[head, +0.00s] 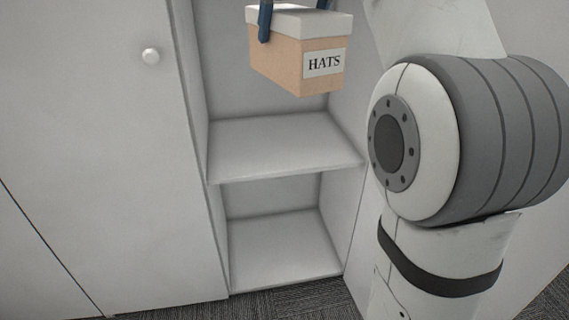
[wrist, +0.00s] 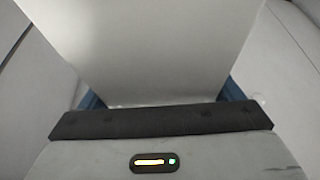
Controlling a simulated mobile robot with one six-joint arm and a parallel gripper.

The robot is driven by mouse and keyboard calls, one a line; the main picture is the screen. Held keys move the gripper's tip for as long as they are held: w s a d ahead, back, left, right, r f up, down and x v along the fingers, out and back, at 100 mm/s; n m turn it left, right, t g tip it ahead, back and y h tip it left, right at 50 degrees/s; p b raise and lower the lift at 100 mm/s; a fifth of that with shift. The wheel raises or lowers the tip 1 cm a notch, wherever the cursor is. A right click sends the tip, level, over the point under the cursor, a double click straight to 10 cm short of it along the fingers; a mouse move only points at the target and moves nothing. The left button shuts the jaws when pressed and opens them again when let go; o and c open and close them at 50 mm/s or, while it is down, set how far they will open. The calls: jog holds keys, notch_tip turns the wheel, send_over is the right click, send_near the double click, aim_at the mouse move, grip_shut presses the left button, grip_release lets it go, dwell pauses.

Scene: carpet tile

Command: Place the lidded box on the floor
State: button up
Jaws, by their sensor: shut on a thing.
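The lidded box (head: 285,66) has a tan body, a white lid and a label reading HATS. It is in the upper middle of the head view, held up in front of the open shelf unit and roughly level. My gripper (head: 294,20) is shut on it from above, with a blue finger down its left side; the other finger is mostly hidden. In the wrist view the white lid of the lidded box (wrist: 150,45) fills the middle, between the blue fingers. The carpet floor (head: 290,301) shows along the bottom edge of the head view.
The shelf unit has an empty middle shelf (head: 280,140) and an empty bottom compartment (head: 280,250). My arm covers the right side. Only a narrow strip of floor shows.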

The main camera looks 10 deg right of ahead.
jog(key=w+f+m+b, duration=0.1)
jog(key=w+f+b, duration=0.3)
jog(key=f, duration=2.5)
jog(key=w+f+m+h+b, duration=0.1)
jog(key=w+f+b, duration=0.3)
jog(key=f, duration=2.6)
jog(key=w+f+m+b, duration=0.1)
jog(key=w+f+b, duration=0.3)
jog(key=f, duration=2.5)
jog(key=w, duration=0.3)
jog(key=shift+w+f+b, duration=0.35)
jog(key=shift+w+f, duration=0.05)
jog(key=shift+d, duration=0.1)
